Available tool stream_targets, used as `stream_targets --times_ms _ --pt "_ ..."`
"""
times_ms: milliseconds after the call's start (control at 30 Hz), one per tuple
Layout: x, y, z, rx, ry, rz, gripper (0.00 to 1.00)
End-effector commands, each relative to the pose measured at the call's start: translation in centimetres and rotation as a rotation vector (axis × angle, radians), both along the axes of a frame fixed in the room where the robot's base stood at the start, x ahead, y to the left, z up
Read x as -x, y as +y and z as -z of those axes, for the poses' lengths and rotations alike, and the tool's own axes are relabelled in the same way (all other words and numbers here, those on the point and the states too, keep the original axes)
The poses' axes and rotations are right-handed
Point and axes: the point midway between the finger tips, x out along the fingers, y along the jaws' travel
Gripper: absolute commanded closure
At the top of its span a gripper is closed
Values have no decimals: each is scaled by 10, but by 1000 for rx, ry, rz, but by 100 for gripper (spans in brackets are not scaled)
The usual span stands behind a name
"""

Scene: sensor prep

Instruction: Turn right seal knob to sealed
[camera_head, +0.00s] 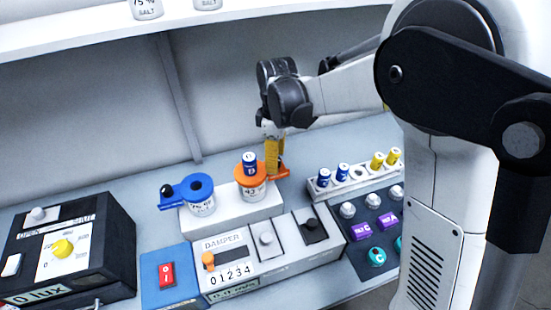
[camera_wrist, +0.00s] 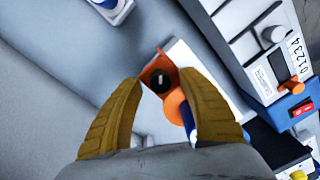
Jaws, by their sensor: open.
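The right jar (camera_head: 252,191) has an orange collar holding a blue-topped vial (camera_head: 249,162), on a white block. Its orange tab points right in the head view, mostly behind my fingers. In the wrist view, the right seal knob (camera_wrist: 160,80) is a dark round knob with a light mark, on the orange tab (camera_wrist: 150,68). My yellow-fingered gripper (camera_head: 273,168) is directly over the tab. In the wrist view, my open gripper (camera_wrist: 165,95) has a finger on either side of the knob, with gaps. Whether either finger touches it is unclear.
The left jar (camera_head: 202,206) has a blue collar with a black knob (camera_head: 167,190). In front stand a damper panel (camera_head: 240,272), a blue switch box (camera_head: 165,290) and a black box (camera_head: 100,252). A vial rack (camera_head: 356,184) stands at right. A shelf hangs above.

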Motion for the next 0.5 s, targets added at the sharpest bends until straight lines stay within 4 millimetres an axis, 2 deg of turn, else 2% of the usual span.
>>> stream_targets --times_ms 167,500 --pt "-1 -1 -26 0 0 0 52" --pt "-3 -1 -98 0 0 0 52"
